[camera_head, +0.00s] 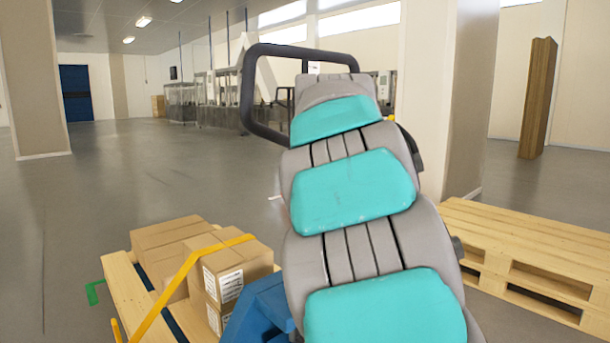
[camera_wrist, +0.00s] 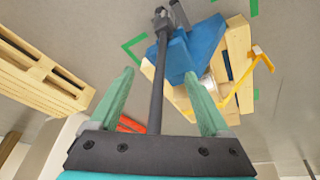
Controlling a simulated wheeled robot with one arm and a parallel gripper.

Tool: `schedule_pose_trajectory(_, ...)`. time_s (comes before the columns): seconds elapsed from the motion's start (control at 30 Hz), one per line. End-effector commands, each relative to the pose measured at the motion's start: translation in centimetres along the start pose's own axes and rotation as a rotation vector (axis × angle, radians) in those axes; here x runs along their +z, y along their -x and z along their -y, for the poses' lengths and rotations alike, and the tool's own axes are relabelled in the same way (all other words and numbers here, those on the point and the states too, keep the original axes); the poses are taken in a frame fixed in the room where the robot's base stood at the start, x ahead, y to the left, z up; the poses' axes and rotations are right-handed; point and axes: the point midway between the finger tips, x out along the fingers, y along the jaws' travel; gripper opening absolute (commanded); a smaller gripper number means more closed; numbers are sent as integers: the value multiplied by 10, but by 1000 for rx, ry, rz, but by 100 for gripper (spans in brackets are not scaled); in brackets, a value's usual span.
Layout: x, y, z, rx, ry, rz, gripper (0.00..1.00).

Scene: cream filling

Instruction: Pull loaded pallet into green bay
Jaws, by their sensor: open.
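The loaded pallet (camera_head: 127,290) stands low at the left in the head view, carrying several cardboard boxes (camera_head: 237,275) under a yellow strap (camera_head: 172,292). A blue pallet jack (camera_head: 262,312) is at its near end. In the wrist view the jack (camera_wrist: 188,50) and pallet (camera_wrist: 240,42) are beyond the fingers. My gripper (camera_wrist: 160,73) is open, its green fingers on either side of the jack's dark shaft (camera_wrist: 157,95); contact cannot be told. A black loop handle (camera_head: 250,90) shows behind my arm. Green floor marks (camera_head: 93,292) (camera_wrist: 134,47) lie near the pallet and jack.
An empty wooden pallet (camera_head: 535,250) lies at the right; wood also shows at the left in the wrist view (camera_wrist: 45,72). A pillar (camera_head: 440,90) stands behind my arm. A tall brown stack (camera_head: 538,98) is farther right. The left floor is clear.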

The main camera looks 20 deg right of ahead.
Motion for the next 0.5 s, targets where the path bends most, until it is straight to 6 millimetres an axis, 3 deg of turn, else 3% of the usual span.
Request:
schedule_pose_trajectory(0.03, -22, 6, -5, 9, 4, -27, 81)
schedule_pose_trajectory(0.2, -77, 21, -9, 20, 48, -99, 81)
schedule_pose_trajectory(0.33, -110, 29, -10, 24, 97, -149, 81)
schedule_pose_trajectory(0.5, -132, 35, -9, 21, 157, -188, 81)
